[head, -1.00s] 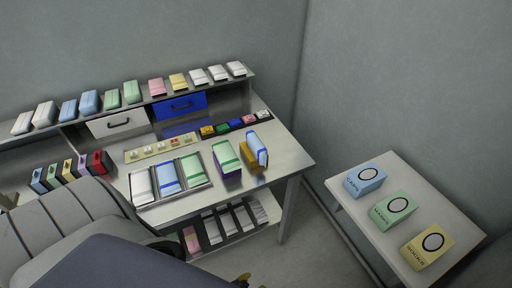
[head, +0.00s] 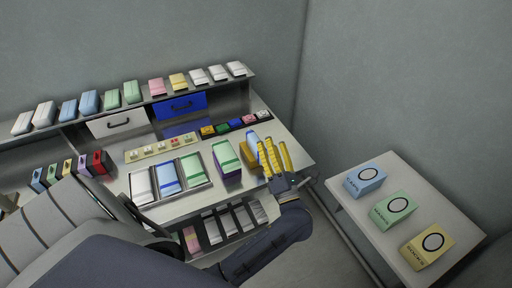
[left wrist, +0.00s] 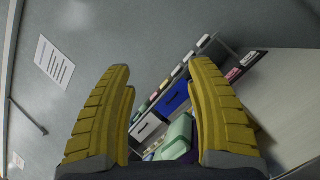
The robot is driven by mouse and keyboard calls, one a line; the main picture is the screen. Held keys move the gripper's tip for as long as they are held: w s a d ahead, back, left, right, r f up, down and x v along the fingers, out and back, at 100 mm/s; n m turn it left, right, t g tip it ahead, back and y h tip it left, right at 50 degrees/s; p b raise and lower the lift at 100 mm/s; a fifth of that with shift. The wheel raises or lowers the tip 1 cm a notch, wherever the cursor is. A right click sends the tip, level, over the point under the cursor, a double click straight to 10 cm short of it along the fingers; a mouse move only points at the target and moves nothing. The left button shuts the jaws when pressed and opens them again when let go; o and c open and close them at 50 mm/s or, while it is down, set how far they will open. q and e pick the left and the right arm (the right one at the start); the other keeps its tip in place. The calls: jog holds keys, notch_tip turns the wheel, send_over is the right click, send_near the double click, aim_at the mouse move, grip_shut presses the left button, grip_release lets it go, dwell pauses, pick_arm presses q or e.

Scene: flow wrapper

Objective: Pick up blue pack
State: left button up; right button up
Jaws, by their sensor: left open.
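A blue pack (head: 262,157) stands in an orange holder (head: 247,157) near the right end of the workbench. It is partly hidden by my left gripper (head: 272,143) in the head view. My left gripper, with yellow ribbed fingers, is open at this pack. I cannot tell whether the fingers touch the pack or have it between them. In the left wrist view the fingers (left wrist: 160,75) are wide apart, and no blue pack shows clearly there. My right gripper is not in view.
A green-topped pack in a purple holder (head: 228,163) stands just left. Trays with white, blue (head: 167,172) and green packs lie further left. A shelf (head: 143,99) with packs runs behind, above a blue drawer (head: 180,105). A side table (head: 352,206) holds three boxes.

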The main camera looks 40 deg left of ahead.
aim_at(256, 147)
pick_arm(q)
notch_tip(256, 147, down, 6)
jog(key=s+n+g+h, duration=0.1)
jog(key=n+g+h, duration=0.55)
jog(key=n, duration=0.45)
jog(key=shift+g, duration=0.35)
jog(key=shift+x, duration=3.4)
jog(key=shift+d+f+y, duration=0.1)
jog(key=shift+f+y, duration=0.05)
jog(key=shift+y, duration=0.1)
jog(key=shift+c, duration=0.3)
grip_shut()
